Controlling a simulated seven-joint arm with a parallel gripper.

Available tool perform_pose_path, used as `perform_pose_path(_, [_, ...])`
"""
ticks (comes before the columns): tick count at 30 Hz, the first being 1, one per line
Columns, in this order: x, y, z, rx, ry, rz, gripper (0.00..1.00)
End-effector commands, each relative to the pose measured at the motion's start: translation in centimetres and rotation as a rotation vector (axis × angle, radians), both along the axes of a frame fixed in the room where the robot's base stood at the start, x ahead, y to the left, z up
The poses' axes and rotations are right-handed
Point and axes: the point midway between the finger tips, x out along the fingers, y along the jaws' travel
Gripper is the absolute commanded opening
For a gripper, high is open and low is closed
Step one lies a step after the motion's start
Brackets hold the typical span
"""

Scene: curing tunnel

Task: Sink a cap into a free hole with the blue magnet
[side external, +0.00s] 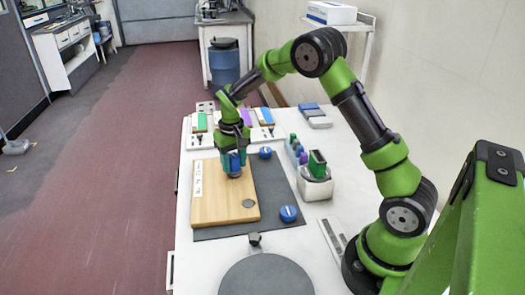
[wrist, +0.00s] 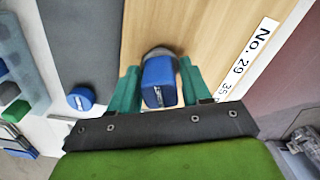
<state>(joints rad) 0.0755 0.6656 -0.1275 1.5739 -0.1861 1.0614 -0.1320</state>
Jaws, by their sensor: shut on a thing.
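My gripper (side external: 234,158) is shut on the blue magnet (wrist: 158,82), whose blue block sits between the two teal fingers in the wrist view. A dark grey rounded part (wrist: 160,52) shows at the magnet's end; I cannot tell whether it is the magnet's foot or a cap. The magnet is low over the far part of the wooden board (side external: 210,205); contact with the board is unclear. A grey disc (side external: 249,203) shows at the board's near right; I cannot tell if it lies on top or is sunk in. No open hole is clearly visible.
The board lies on a dark grey mat (side external: 272,190) with blue round pieces (side external: 265,152) (side external: 288,213) on its right. A white holder with a green block (side external: 316,165) stands beyond. A grey round plate (side external: 267,275) is in front.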

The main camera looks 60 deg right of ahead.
Motion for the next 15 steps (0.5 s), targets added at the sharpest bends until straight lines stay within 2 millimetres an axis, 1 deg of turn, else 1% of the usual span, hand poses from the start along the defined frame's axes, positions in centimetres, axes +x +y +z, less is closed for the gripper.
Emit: perform_pose_path(15, [-0.01,0.02,-0.52,0.001,0.001,-0.001,0.11])
